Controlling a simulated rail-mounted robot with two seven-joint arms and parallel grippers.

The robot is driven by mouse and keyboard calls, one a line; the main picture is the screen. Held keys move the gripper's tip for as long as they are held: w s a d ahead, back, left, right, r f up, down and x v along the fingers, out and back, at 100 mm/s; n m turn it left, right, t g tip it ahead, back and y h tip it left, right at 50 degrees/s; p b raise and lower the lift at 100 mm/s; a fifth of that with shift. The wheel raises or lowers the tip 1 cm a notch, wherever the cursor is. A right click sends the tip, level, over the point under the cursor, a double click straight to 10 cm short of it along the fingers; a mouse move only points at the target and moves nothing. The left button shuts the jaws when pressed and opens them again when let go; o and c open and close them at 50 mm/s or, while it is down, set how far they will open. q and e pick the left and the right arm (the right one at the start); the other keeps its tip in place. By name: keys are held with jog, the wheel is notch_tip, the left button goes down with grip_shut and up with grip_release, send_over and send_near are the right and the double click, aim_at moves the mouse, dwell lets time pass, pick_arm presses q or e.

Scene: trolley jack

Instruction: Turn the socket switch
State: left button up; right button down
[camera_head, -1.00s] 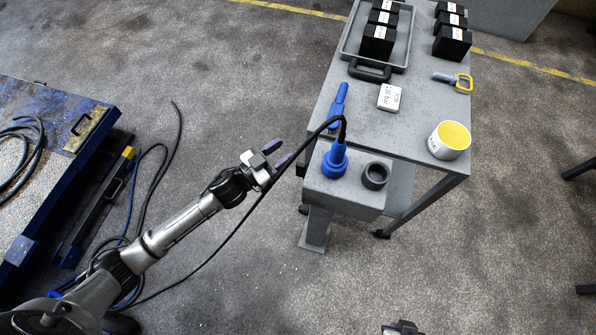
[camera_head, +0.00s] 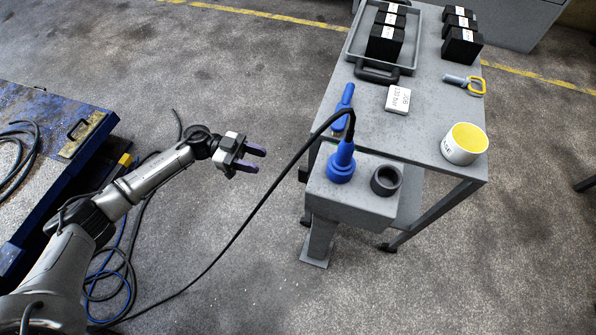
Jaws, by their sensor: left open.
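A grey socket box (camera_head: 350,204) stands on a post at the front end of the grey trolley. A blue plug (camera_head: 341,163) stands upright in its top, with a black cable running from it down to the floor at the lower left. A dark round ring-shaped part (camera_head: 386,180) sits on the box to the right of the plug. I cannot tell which part is the switch. My left gripper (camera_head: 257,158) is open and empty, left of the box and clear of it, with its purple fingers pointing right toward the plug. My right gripper is out of view.
The trolley (camera_head: 420,130) carries a blue-handled object (camera_head: 344,107), a white card-like block (camera_head: 399,99), a yellow-topped tin (camera_head: 464,144), a yellow-handled tool (camera_head: 466,84) and a tray (camera_head: 352,46) with black blocks. The cable hangs between my left gripper and the box. A blue platform (camera_head: 50,150) stands left.

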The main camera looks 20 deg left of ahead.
aim_at(299, 172)
pick_arm(q)
jog(key=d+b, duration=0.1)
jog(key=d, duration=0.7)
jog(key=d+b, duration=0.1)
jog(key=d, duration=0.3)
jog(key=shift+w+b, duration=0.3)
jog(key=shift+w, duration=0.1)
grip_shut()
